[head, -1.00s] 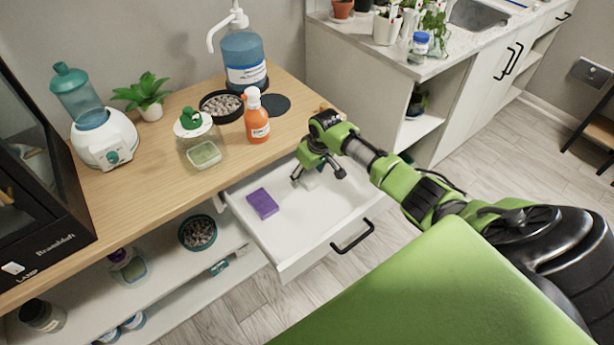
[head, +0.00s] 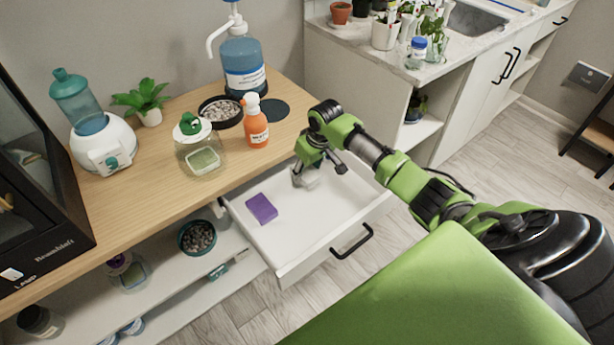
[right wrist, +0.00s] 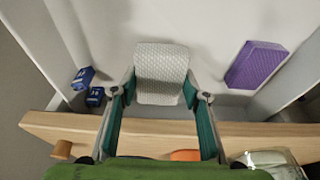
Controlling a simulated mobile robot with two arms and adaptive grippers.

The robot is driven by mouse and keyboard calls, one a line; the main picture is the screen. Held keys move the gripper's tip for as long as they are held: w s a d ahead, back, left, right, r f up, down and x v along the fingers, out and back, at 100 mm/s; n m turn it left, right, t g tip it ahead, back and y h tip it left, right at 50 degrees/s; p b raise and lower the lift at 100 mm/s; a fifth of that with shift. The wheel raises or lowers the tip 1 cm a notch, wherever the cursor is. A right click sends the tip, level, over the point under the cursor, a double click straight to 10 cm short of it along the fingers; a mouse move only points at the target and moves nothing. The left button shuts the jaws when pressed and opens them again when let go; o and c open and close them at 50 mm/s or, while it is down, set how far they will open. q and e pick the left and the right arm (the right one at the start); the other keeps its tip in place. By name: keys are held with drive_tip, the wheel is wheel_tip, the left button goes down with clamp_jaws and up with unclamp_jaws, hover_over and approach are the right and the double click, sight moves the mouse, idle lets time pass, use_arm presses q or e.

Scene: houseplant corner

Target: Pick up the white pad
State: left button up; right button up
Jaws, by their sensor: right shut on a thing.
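The white pad (right wrist: 161,72) is a pale, textured block between the two fingers of my right gripper (right wrist: 161,92) in the right wrist view. The fingers are shut on its two sides. In the head view my right gripper (head: 318,168) points down into the open white drawer (head: 292,240), and part of the pad (head: 308,180) shows below it. I cannot tell whether the pad touches the drawer floor. My left gripper is not in view.
A purple pad (head: 261,208) lies in the same drawer, left of my right gripper. The wooden counter (head: 150,190) stands behind it, with an orange bottle (head: 255,125) and a glass jar (head: 200,155) near its edge. The drawer's front part is clear.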

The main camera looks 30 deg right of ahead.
drive_tip(key=s+r, duration=0.1)
drive_tip(key=s+a+r, duration=0.1)
drive_tip(key=s+r, duration=0.1)
drive_tip(key=s+a+r, duration=0.1)
drive_tip(key=r, duration=0.1)
drive_tip(key=shift+s+a+r, duration=0.15)
drive_tip(key=shift+s, duration=0.25)
drive_tip(key=s+a+r, duration=0.3)
drive_tip(key=s, duration=0.4)
drive_tip(key=shift+a+r+p, duration=0.25)
drive_tip(key=shift+a+p, duration=0.05)
drive_tip(key=shift+a, duration=0.1)
drive_tip(key=shift+s, duration=0.1)
